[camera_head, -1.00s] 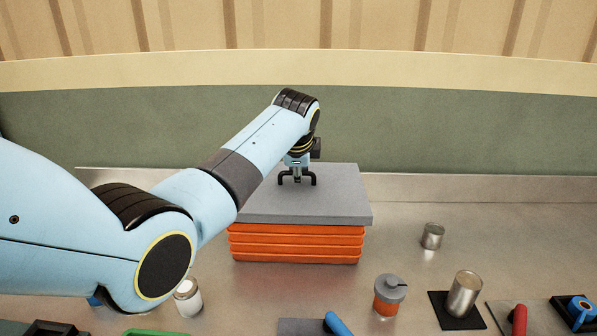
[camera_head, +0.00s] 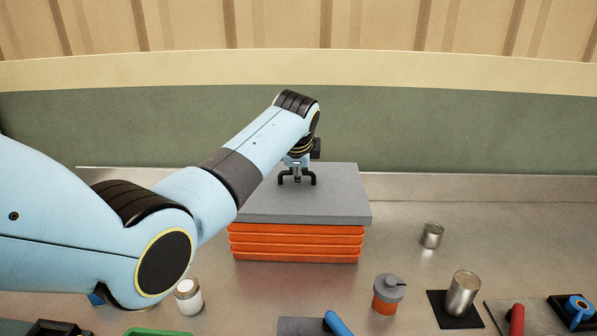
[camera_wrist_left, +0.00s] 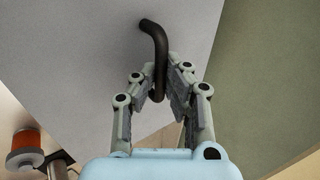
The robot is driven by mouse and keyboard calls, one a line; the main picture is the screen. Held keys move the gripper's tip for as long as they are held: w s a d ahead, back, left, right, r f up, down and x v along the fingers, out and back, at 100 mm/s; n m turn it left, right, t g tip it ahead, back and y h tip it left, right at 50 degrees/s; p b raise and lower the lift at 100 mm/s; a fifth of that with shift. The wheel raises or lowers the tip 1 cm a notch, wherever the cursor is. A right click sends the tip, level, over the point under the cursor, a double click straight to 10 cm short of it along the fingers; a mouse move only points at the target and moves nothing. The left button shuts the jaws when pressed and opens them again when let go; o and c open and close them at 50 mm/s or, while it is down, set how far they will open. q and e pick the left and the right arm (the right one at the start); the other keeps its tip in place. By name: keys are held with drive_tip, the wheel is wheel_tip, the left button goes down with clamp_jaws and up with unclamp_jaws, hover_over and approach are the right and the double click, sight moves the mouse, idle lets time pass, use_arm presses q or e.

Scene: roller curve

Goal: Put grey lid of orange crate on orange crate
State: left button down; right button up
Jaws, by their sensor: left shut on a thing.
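The orange crate (camera_head: 296,244) stands on the metal counter. The grey lid (camera_head: 338,205) lies level over the crate's top and covers its opening; from this angle I cannot tell whether it is fully seated. The lid has a dark handle on top, which also shows as a bent black bar in the left wrist view (camera_wrist_left: 154,42). My left gripper (camera_head: 297,180) is above the lid, shut on that handle; in the left wrist view its fingers (camera_wrist_left: 160,88) close around the bar. My right gripper is in neither view.
A small metal can (camera_head: 432,236) stands right of the crate. In front are an orange jar with a grey lid (camera_head: 388,294), a metal cylinder on a black mat (camera_head: 462,294) and a white jar (camera_head: 188,297). A green wall is behind. The counter right of the crate is mostly clear.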

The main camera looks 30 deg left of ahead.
use_arm(q)
drive_tip(key=shift+f+b, duration=0.35)
drive_tip(key=shift+f, duration=0.6)
idle(1.1)
drive_tip(key=c, duration=1.4)
unclamp_jaws()
drive_tip(key=shift+o, duration=0.6)
drive_tip(key=o, duration=0.5)
drive_tip(key=shift+c, duration=0.2)
drive_tip(key=shift+r, duration=0.1)
drive_tip(key=shift+r+p, duration=2.2)
drive_tip(key=shift+p, duration=0.3)
drive_tip(key=shift+r, duration=2.2)
